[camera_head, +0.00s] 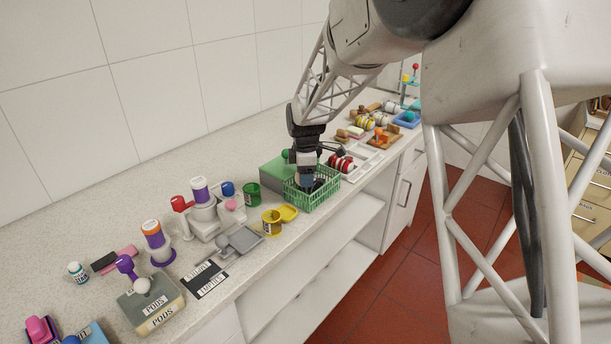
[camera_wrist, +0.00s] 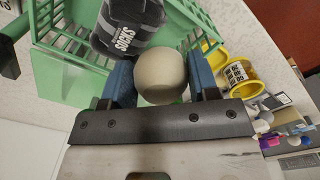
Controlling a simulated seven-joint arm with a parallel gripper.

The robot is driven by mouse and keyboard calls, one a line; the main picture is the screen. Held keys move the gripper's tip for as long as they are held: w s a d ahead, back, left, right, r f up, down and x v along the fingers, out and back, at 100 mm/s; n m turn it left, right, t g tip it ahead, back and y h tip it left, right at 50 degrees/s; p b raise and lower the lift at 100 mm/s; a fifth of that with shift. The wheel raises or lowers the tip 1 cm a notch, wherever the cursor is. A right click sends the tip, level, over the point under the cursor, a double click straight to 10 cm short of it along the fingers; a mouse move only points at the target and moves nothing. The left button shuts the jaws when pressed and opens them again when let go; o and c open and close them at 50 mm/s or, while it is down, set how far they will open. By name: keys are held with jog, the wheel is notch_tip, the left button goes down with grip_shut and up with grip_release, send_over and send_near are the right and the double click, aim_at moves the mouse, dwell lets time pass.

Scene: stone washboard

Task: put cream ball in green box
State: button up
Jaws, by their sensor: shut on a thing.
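My gripper (camera_head: 306,180) points down over the slatted green basket (camera_head: 325,196) on the counter. In the wrist view, the blue fingers of my gripper (camera_wrist: 162,85) are shut on the cream ball (camera_wrist: 162,77). The ball cannot be made out in the head view. A dark grey item labelled SOCKS (camera_wrist: 128,30) lies just beyond the ball, by the basket's slatted wall (camera_wrist: 190,15). A solid green box (camera_head: 272,173) stands directly behind and left of the basket, with a green knob on top. Whether the ball touches anything below is unclear.
A yellow cup (camera_head: 271,223) and a green cup (camera_head: 252,194) stand left of the basket. A white tray with red rings (camera_head: 342,163) is on its right. Farther left are a grey dispenser (camera_head: 204,215) and a PODS box (camera_head: 151,305). The counter's front edge is close.

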jog(key=shift+f, duration=0.4)
jog(key=o, duration=0.9)
notch_tip(320, 180, up, 13)
jog(key=shift+f, duration=0.2)
dwell(0.3)
jog(key=shift+s, duration=0.1)
dwell(0.7)
